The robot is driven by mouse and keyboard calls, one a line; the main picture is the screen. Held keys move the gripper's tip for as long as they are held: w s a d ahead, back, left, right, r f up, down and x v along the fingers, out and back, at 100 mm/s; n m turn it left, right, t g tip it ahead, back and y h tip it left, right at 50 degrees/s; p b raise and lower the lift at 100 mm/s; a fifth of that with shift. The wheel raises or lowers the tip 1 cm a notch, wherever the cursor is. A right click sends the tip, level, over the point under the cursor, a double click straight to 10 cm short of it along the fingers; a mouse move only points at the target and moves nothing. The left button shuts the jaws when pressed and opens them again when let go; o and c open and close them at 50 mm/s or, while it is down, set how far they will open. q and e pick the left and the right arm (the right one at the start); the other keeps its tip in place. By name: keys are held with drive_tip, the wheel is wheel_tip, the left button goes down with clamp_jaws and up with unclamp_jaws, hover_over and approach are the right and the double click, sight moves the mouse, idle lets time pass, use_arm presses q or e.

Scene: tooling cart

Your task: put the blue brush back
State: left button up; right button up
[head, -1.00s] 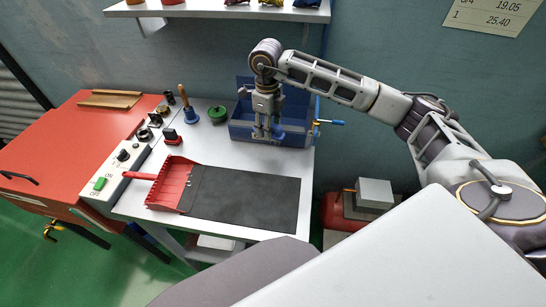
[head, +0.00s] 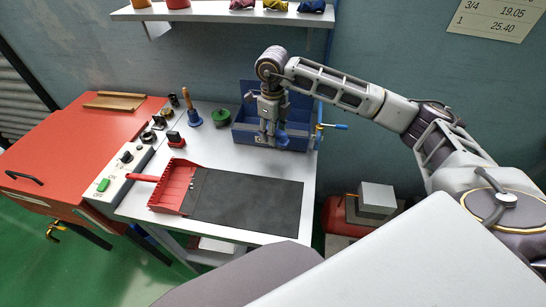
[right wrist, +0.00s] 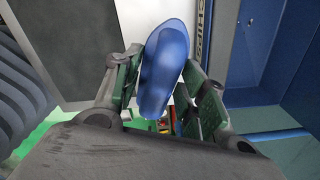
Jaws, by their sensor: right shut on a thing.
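The blue brush (right wrist: 165,65) shows as a smooth blue rounded shape between the fingers in the right wrist view. My right gripper (right wrist: 165,95) is shut on it. In the head view the right gripper (head: 271,138) points down at the blue open box (head: 243,134) at the back of the cart top. The fingers overlap the box in the picture; I cannot tell how far they are inside it. The box's blue wall also shows in the right wrist view (right wrist: 240,50), to the right of the fingers. The left gripper is not in view.
A red dustpan (head: 172,188) lies at the left of a dark mat (head: 245,205). A wooden-handled blue bell (head: 192,116) and a green round item (head: 221,116) stand left of the box. A blue-handled tool (head: 333,126) juts out at its right. A shelf (head: 200,13) hangs above.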

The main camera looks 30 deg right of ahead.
drive_tip(key=shift+f+p, duration=0.3)
drive_tip(key=shift+f, duration=2.5)
drive_tip(key=shift+f, duration=1.85)
drive_tip(key=shift+f, duration=0.15)
drive_tip(key=o, duration=1)
wheel_tip(320, 180, up, 12)
drive_tip(key=shift+r+b, duration=0.15)
drive_tip(key=shift+b, duration=0.15)
